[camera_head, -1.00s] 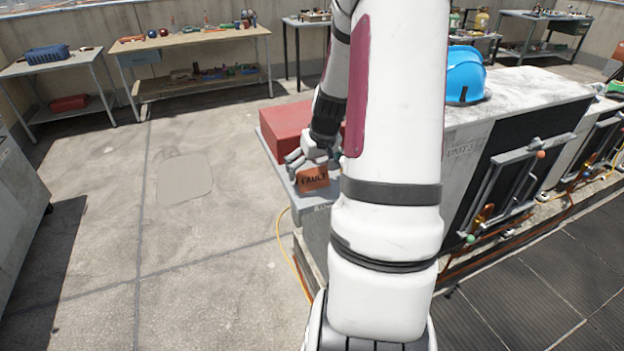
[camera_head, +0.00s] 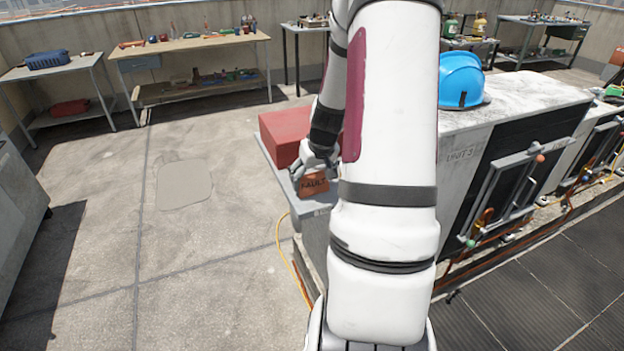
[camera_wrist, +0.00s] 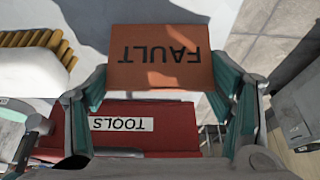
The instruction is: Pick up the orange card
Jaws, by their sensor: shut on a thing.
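The orange card (camera_head: 314,186) with the word FAULT shows at the grey shelf (camera_head: 318,210) on the near end of the condenser unit. In the wrist view the orange card (camera_wrist: 160,57) is between the two fingertips, its lettering upside down. My gripper (camera_head: 316,172) is shut on the card, with a finger at each side of it in the wrist view (camera_wrist: 165,85). I cannot tell whether the card's lower edge touches the shelf. My arm hides part of the shelf and unit.
A red toolbox (camera_head: 283,137) labelled TOOLS in the wrist view (camera_wrist: 150,126) stands on the shelf behind the card. A blue hard hat (camera_head: 461,80) rests on the unit's top (camera_head: 530,95). A yellow cable hangs left of the unit. The floor to the left (camera_head: 215,240) is open.

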